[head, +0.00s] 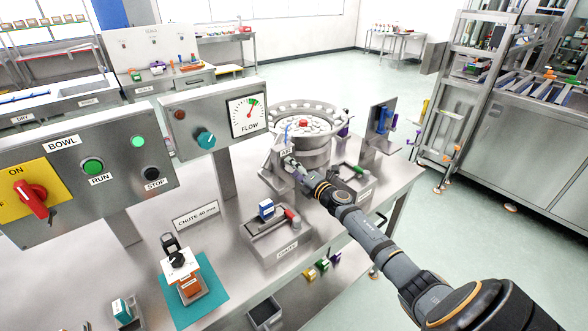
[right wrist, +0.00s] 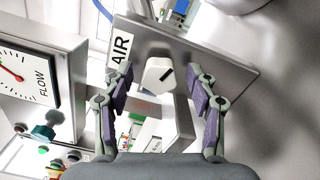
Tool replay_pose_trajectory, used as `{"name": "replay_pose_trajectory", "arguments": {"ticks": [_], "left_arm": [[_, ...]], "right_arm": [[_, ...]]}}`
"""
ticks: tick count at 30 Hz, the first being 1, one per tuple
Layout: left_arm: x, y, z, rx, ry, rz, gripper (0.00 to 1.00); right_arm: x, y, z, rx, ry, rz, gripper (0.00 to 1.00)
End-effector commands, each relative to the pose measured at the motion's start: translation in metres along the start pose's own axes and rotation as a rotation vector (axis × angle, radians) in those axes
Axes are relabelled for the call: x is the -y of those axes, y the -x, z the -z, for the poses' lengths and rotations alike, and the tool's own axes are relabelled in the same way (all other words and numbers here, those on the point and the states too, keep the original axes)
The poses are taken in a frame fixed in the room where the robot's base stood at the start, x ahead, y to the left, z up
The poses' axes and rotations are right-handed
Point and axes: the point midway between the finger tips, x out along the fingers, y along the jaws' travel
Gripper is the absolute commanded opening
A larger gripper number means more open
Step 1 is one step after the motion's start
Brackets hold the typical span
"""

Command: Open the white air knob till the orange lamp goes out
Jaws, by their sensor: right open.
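The white air knob (right wrist: 158,76) sits on a grey metal box (right wrist: 190,60) with an AIR label (right wrist: 121,48). A dark mark runs slantwise on the knob's face. My right gripper (right wrist: 161,84) is open, one finger on each side of the knob, with visible gaps. In the head view my right gripper (head: 296,168) reaches the AIR box (head: 280,152) and hides the knob. A dull reddish-brown lamp (head: 179,115) is on the FLOW panel (head: 205,95); I see no brightly lit orange lamp. My left gripper is not in view.
The FLOW gauge (head: 247,115) and teal knob (head: 206,139) are left of my gripper. A round bowl feeder (head: 318,145) stands just behind the AIR box. The chute block (head: 270,238) is in front.

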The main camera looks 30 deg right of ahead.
Motion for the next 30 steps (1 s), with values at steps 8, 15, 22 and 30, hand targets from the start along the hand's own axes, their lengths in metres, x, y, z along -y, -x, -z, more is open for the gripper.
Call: {"name": "replay_pose_trajectory", "arguments": {"ticks": [8,15,22,30], "left_arm": [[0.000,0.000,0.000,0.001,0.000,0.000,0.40],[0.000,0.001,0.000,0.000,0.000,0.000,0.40],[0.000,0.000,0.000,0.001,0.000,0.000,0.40],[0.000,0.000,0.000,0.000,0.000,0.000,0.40]], "right_arm": [[-0.024,0.000,-0.009,-0.001,0.006,-0.002,0.58],[-0.059,-0.001,-0.020,-0.002,0.009,-0.009,0.58],[-0.084,0.000,-0.029,-0.003,0.007,-0.005,0.58],[-0.094,0.000,-0.034,0.000,0.002,-0.001,0.58]]}}
